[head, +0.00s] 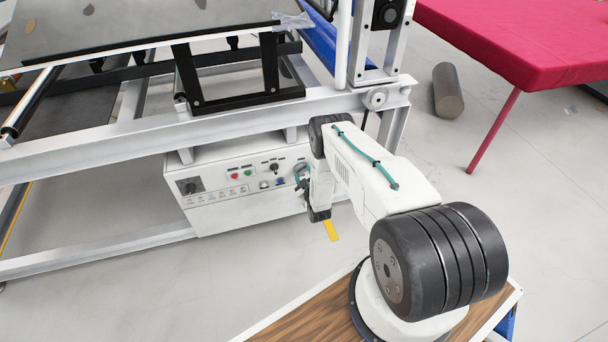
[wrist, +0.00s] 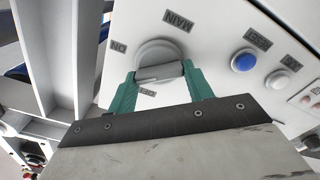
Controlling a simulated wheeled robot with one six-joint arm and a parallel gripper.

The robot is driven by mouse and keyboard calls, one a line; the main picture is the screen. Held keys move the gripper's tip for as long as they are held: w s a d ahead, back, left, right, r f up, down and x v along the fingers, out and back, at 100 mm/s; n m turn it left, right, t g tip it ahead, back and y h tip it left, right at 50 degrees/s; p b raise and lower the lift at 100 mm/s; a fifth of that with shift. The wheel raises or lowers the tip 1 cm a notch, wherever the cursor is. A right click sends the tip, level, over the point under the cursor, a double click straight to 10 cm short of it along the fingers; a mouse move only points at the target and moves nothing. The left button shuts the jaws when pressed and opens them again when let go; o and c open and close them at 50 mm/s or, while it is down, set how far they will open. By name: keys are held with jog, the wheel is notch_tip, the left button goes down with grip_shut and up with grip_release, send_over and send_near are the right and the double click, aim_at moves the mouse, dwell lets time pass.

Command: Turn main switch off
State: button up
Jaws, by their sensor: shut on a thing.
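The main switch (wrist: 158,50) is a round, light grey knob with a grey bar handle on a white panel, below the MAIN label in the wrist view. ON is printed to its left and OFF below it. My gripper (wrist: 160,73) has green fingers at both ends of the handle and is shut on it. The handle lies nearly level in the picture; I cannot tell which label it points to. In the head view my gripper (head: 301,173) is at the right part of the white control box (head: 225,212), and the arm and fingers largely hide the switch.
A blue button (wrist: 244,60) and a white button (wrist: 278,79) sit right of the switch. The box stands under a white machine frame (head: 230,118). A red table (head: 530,45) and a dark cylinder (head: 447,90) are at the right. Grey floor lies between.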

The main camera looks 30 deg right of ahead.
jog(key=n, duration=0.5)
jog(key=shift+a+f, duration=0.1)
jog(key=n, duration=0.5)
jog(key=shift+f, duration=0.1)
jog(key=shift+n, duration=0.4)
jog(key=o, duration=1)
jog(key=v, duration=0.7)
jog(key=shift+s+a, duration=0.15)
jog(key=shift+s, duration=0.25)
